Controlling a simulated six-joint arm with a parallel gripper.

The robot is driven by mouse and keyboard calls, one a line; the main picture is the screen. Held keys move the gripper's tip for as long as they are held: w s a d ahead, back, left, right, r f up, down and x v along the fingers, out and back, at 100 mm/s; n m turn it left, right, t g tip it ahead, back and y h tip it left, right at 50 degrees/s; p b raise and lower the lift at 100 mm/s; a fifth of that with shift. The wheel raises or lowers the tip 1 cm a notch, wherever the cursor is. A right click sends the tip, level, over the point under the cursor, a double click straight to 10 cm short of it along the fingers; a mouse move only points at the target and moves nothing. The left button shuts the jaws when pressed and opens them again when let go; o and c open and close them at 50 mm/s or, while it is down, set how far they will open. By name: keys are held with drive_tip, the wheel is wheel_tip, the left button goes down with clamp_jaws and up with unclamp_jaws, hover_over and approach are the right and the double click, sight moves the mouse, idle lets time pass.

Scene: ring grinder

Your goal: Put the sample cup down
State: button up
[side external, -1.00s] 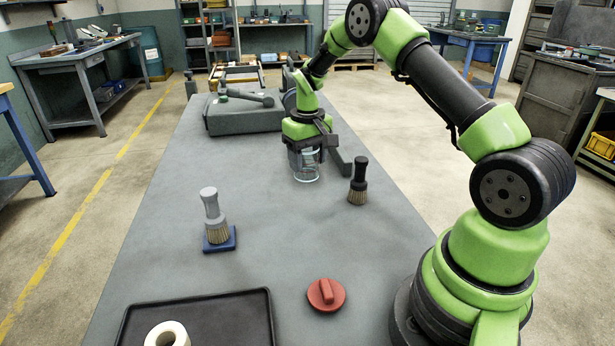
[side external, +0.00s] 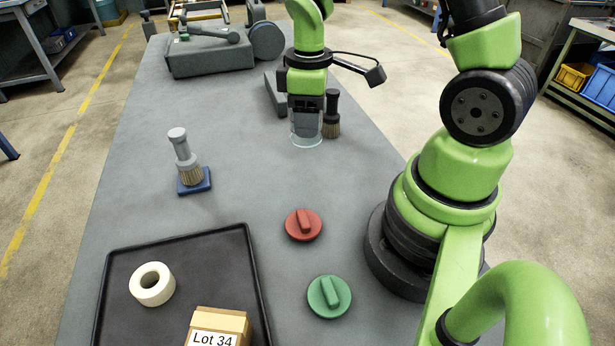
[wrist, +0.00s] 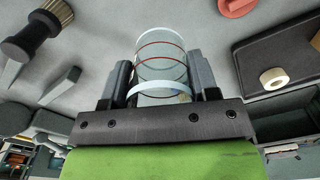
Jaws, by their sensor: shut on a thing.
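The sample cup is a clear glass cylinder (side external: 305,130), seen in the side view at the back middle of the table. My gripper (side external: 306,106) is above and around its upper part, shut on it. In the wrist view the cup (wrist: 160,52) sits between the two fingers of my gripper (wrist: 161,82), with red lines and a white rim band on it. The cup looks upright and its bottom is close to the table; I cannot tell whether it touches.
A dark brush (side external: 331,116) stands just right of the cup. A grey brush (side external: 184,158) is on a blue pad at left. A red lid (side external: 303,225), a green lid (side external: 329,296) and a black tray (side external: 118,262) with a tape roll (side external: 152,284) and a box (side external: 217,326) are nearer. The grey grinder (side external: 210,58) is behind.

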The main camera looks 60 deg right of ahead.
sight(310, 142)
drive_tip(key=f, duration=0.5)
drive_tip(key=shift+s+a+f, duration=0.1)
drive_tip(key=shift+s+f, duration=0.05)
drive_tip(key=shift+s, duration=0.05)
drive_tip(key=shift+f, duration=2.3)
drive_tip(key=o, duration=1)
drive_tip(key=shift+f, duration=0.1)
